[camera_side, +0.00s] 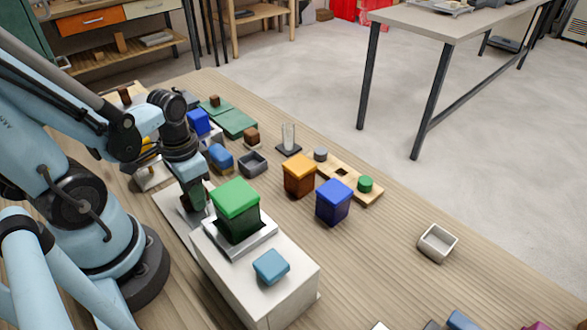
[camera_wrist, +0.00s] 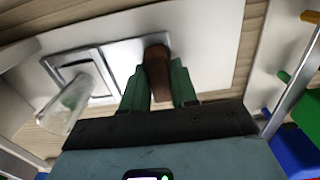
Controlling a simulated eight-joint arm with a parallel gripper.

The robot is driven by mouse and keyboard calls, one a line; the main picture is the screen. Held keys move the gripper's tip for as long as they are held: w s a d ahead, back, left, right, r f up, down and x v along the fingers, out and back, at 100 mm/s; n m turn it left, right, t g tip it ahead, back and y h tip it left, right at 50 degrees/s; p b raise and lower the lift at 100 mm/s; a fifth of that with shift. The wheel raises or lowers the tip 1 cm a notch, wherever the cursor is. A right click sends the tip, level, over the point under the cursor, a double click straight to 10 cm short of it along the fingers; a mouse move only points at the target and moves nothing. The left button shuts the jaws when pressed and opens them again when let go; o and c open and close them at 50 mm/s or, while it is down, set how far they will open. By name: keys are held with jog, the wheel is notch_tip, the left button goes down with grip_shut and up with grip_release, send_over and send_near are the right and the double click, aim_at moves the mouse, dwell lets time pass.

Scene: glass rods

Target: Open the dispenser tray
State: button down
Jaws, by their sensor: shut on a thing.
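My gripper (camera_side: 196,207) is low beside the white dispenser box (camera_side: 275,291). In the wrist view its two green fingers (camera_wrist: 158,88) are shut on a brown handle (camera_wrist: 157,65), one finger on each side. The handle stands on a pale, flat panel (camera_wrist: 205,40), with a grey-rimmed square recess (camera_wrist: 80,62) to its left. A clear, tube-like object (camera_wrist: 68,104) shows tilted by that recess. In the side view the arm mostly hides the handle and part of the pale panel (camera_side: 172,205). I cannot tell how far the tray is open.
A green-lidded container (camera_side: 236,212) and a light-blue block (camera_side: 271,267) sit on the white box. Orange (camera_side: 299,176) and blue (camera_side: 334,202) containers stand to its right, near a wooden rack (camera_side: 350,178). A clear upright tube (camera_side: 289,137) stands behind. The right tabletop around a small open box (camera_side: 437,243) is mostly clear.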

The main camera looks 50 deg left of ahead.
jog(key=a, duration=0.7)
jog(key=shift+w, duration=0.15)
jog(key=c, duration=1)
grip_release()
jog(key=shift+o, duration=0.2)
jog(key=shift+r, duration=0.1)
notch_tip(320, 180, up, 12)
